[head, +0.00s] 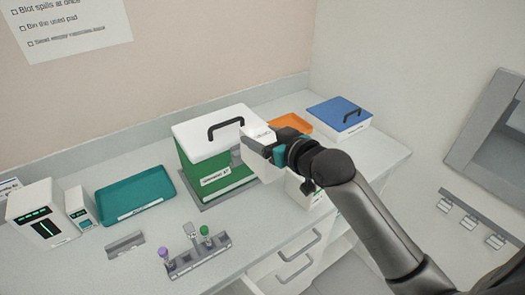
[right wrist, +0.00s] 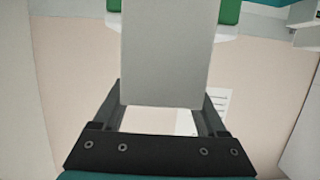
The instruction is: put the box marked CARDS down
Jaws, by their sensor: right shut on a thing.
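My right gripper (head: 262,150) is shut on a plain white box (head: 264,169), held beside the right side of the green box at the back of the counter. The arm hides part of the held box, and no CARDS marking can be read on it. In the right wrist view the held box (right wrist: 165,55) shows as a pale grey block between the two fingers (right wrist: 165,110). I cannot tell whether it touches the counter. My left gripper is not in view.
The green box (head: 215,170) has a white handled lid. A teal tray (head: 135,194), white devices (head: 42,215) and a tube rack (head: 198,257) stand left. An orange tray (head: 291,124) and a blue-lidded box (head: 340,115) stand right. Drawers (head: 285,262) are below the front edge.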

